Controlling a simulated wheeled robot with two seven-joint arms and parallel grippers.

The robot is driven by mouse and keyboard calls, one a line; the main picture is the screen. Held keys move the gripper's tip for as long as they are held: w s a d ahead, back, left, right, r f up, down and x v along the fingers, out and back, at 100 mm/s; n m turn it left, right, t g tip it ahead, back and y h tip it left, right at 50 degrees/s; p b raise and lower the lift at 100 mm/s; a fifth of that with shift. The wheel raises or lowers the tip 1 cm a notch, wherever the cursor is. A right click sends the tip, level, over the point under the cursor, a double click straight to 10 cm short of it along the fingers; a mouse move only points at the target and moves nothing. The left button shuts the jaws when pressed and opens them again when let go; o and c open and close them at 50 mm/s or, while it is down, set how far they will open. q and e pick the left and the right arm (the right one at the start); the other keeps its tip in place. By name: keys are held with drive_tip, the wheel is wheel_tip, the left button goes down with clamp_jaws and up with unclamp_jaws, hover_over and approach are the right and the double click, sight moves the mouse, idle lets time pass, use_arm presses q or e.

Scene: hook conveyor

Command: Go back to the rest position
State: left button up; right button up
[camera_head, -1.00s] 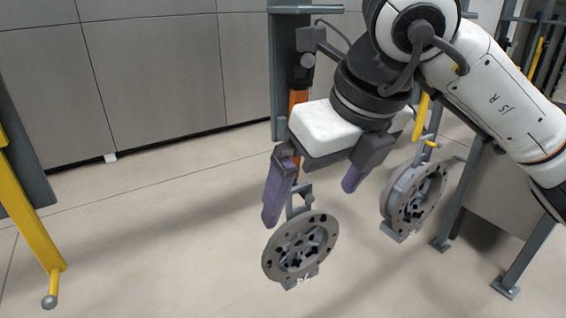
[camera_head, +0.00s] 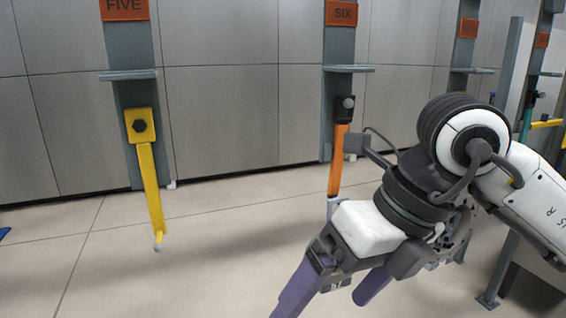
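My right gripper (camera_head: 336,290) is at the bottom centre, its two purple fingers apart and pointing down. Its arm comes in from the right. The orange hook (camera_head: 338,165) hangs under the sign SIX (camera_head: 342,13), behind my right gripper. A small grey piece with a mark shows between the fingers; I cannot tell whether they touch it. A grey round part (camera_head: 457,236) is mostly hidden behind my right arm. My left gripper is not in view.
The yellow hook (camera_head: 152,190) hangs bare under the sign FIVE (camera_head: 124,8) at the left. A blue tip (camera_head: 4,232) shows at the left edge. Grey stands are at the right. The floor (camera_head: 110,280) at the lower left is clear.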

drive_tip(key=s+a+r+g+y, duration=0.3)
drive_tip(key=s+a+g+y, duration=0.55)
drive_tip(key=a+y, duration=0.35)
drive_tip(key=w+d+m+t+y, duration=0.25)
drive_tip(key=w+m+t, duration=0.25)
drive_tip(key=m+t, duration=0.35)
drive_tip(key=w+d+m+t+y, duration=0.2)
drive_tip(key=w+m+t+y, duration=0.2)
drive_tip(key=w+m+t, duration=0.35)
drive_tip(key=w+d+f+m+t+h, duration=0.2)
drive_tip(key=d+f+m+t+h, duration=0.3)
drive_tip(key=f+m, duration=0.3)
drive_tip(key=w+d+f+m+t+h, duration=0.2)
drive_tip(key=d+f+m+t+h, duration=0.2)
drive_tip(key=f+m+h, duration=0.4)
drive_tip(key=s+d+f+m+g+h, duration=0.2)
drive_tip(key=s+d+f+m+h, duration=0.1)
drive_tip(key=f, duration=0.6)
drive_tip(key=s+d+f+m+g+h, duration=0.2)
drive_tip(key=d+f+h, duration=0.1)
drive_tip(key=f, duration=0.6)
drive_tip(key=s+d+f+m+g+h, duration=0.1)
drive_tip(key=s+f+g, duration=0.4)
drive_tip(key=s+f, duration=0.9)
drive_tip(key=shift+s+d+f+m+g+h, duration=0.3)
drive_tip(key=shift+s+d+m, duration=0.35)
drive_tip(key=shift+d+m, duration=0.4)
